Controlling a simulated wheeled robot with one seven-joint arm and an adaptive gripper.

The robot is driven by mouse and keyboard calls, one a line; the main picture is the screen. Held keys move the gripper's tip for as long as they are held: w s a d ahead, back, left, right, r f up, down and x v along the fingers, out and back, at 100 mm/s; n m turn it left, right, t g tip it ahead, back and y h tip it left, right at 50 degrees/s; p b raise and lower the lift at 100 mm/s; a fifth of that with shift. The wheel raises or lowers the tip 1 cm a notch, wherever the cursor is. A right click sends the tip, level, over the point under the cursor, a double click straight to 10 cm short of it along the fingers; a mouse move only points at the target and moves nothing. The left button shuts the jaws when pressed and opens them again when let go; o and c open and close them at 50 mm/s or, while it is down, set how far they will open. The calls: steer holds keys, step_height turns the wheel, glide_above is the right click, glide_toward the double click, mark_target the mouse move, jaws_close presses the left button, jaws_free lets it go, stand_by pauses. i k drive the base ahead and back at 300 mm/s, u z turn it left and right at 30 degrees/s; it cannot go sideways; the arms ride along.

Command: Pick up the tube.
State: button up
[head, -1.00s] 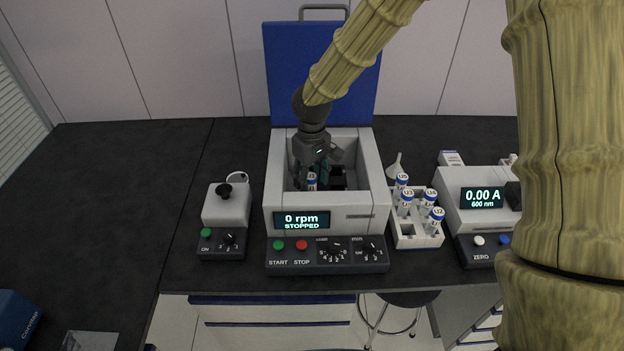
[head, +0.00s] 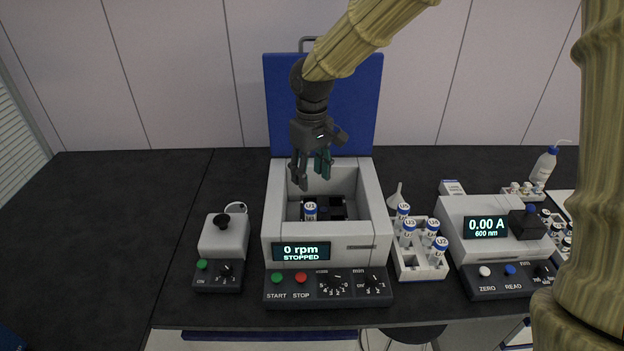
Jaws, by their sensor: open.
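A tube labelled U1 (head: 310,211), with a blue-and-white cap, stands in the rotor (head: 340,208) inside the open centrifuge (head: 377,205). The centrifuge display reads 0 rpm, STOPPED. My gripper (head: 312,182) hangs above the chamber, fingers pointing down and apart, with nothing between them. It is above and behind the U1 tube, clear of it. Several more blue-and-white tubes (head: 408,228) stand in a white rack (head: 423,272) to the right of the centrifuge. The lower part of the U1 tube is hidden in the rotor.
The raised blue lid (head: 362,105) stands behind my gripper. A small mixer (head: 224,236) is to the left. A photometer (head: 470,250) reading 0.00 A, a funnel (head: 396,197) and a wash bottle (head: 544,166) are to the right. The bench's left side is clear.

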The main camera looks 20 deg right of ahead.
mark_target(408, 225)
steer(key=z, duration=1.45)
